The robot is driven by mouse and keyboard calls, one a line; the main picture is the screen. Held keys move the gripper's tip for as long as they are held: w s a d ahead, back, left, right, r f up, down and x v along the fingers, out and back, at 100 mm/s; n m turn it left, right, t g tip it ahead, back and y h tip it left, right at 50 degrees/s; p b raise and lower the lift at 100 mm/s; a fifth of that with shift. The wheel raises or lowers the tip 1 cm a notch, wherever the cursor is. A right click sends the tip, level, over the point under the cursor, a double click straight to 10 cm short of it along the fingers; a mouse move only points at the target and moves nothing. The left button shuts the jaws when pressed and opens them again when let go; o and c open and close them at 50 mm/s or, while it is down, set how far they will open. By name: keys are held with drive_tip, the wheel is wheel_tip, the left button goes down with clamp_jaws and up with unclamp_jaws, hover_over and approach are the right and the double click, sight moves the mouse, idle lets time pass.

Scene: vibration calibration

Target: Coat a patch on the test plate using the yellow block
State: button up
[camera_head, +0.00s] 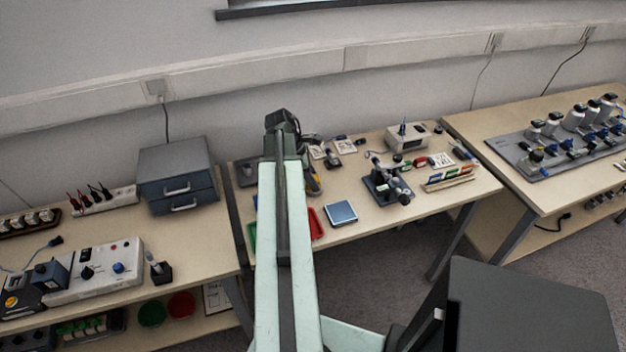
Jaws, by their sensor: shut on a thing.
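My arm reaches from the bottom of the picture up over the middle table. My gripper (284,126) is the dark end of it, over the back left part of that table. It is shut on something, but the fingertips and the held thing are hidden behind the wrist. I cannot make out a yellow block for certain. A small square plate with a blue-grey face (341,213), likely the test plate, lies flat near the table's front edge, right of my arm and apart from my gripper.
The middle table (440,199) also bears a microscope (386,184), a grey instrument box (407,136) and a red tray (316,224) partly behind my arm. A grey drawer cabinet (177,167) stands on the left table.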

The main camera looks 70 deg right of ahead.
drive_tip(key=shift+r+p, duration=3.4)
drive_tip(key=shift+r, duration=0.05)
